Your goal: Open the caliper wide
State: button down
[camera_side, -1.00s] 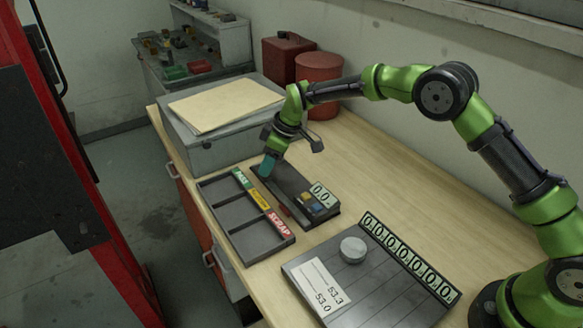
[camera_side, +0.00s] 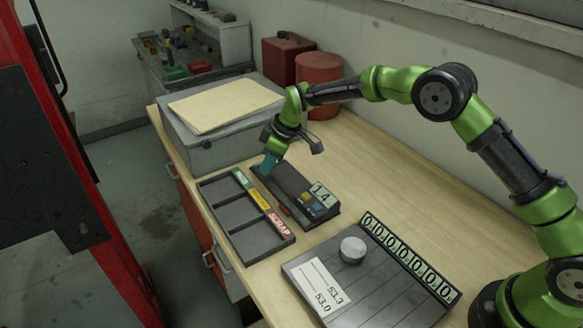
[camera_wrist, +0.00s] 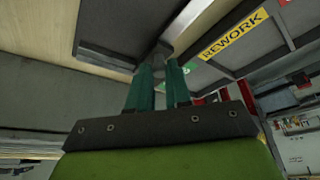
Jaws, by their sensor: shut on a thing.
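The caliper (camera_side: 293,186) is a long dark device lying on the bench, with a display (camera_side: 322,194) that seems to read 1.4 and small blue and orange buttons beside it. My gripper (camera_side: 268,166) points down at the caliper's far left end. Its teal fingers are shut on a small grey part of the caliper, probably its sliding jaw. In the wrist view the fingertips (camera_wrist: 164,68) close around this grey part (camera_wrist: 158,54). The fingers hide most of the jaw, so its gap cannot be seen.
A sorting tray (camera_side: 238,228) with green, yellow REWORK and red SCRAP labels lies close left of the caliper. A grooved board (camera_side: 385,290) with a round grey disc (camera_side: 352,250) and a number card lies in front. A grey box (camera_side: 215,135) stands behind. Bench is clear to the right.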

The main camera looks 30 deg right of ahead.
jog(key=s, duration=0.7)
jog(key=c, duration=1.1)
grip_release()
jog(key=shift+o, duration=0.2)
jog(key=shift+r, duration=0.1)
jog(key=v, duration=1.6)
jog(key=shift+s+r, duration=0.15)
jog(key=shift+r, duration=0.15)
jog(key=shift+d, duration=0.1)
